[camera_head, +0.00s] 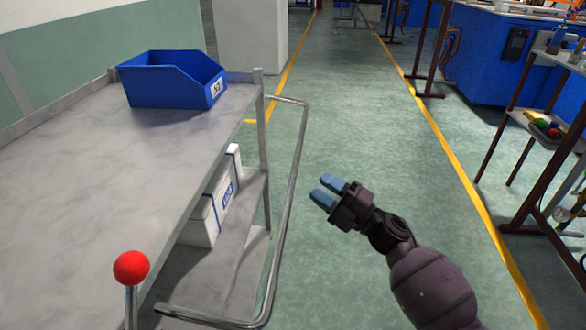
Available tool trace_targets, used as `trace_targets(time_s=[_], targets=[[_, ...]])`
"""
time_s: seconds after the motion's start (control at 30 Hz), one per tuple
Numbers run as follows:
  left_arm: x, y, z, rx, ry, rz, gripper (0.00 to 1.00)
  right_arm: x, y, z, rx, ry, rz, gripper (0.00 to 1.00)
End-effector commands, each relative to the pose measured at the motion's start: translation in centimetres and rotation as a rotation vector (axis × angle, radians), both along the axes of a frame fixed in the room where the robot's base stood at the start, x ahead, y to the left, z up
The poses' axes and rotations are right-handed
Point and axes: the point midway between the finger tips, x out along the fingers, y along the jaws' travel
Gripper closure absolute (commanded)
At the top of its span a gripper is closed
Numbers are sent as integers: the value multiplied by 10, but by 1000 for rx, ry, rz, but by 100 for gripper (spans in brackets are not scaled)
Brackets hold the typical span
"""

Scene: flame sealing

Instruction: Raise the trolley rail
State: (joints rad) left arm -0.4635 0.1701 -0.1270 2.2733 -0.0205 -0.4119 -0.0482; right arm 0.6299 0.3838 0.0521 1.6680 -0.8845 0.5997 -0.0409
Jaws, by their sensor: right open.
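The trolley (120,190) stands at the left, with a grey top and a lower shelf. Its rail (297,165) is a bent metal tube along the trolley's right side; it runs from near the far corner post down to the near end, below the level of the top. My right gripper (326,192) is open and empty to the right of the rail, apart from it, with blue fingertips pointing left toward it. My left gripper is not in view.
A blue bin (172,82) sits on the trolley top at the far end. A white box (212,208) is on the lower shelf. A red ball knob (131,267) on a rod stands at the near edge. Brown-framed benches (543,140) stand at the right. The green floor between is clear.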

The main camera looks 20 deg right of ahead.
Motion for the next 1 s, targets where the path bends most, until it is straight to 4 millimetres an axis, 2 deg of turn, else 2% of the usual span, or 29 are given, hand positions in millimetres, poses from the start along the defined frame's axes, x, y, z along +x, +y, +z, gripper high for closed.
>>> trace_targets(time_s=[0.2,0.4,0.6,0.9,1.0], targets=[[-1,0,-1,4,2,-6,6,27,26,11,3,1,1,59],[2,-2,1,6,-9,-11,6,45,43,20,3,3,0,59],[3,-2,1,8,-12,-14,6,53,50,24,3,3,-1,59],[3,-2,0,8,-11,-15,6,53,51,25,3,3,-1,59],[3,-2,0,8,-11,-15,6,53,51,25,3,3,-1,74]])
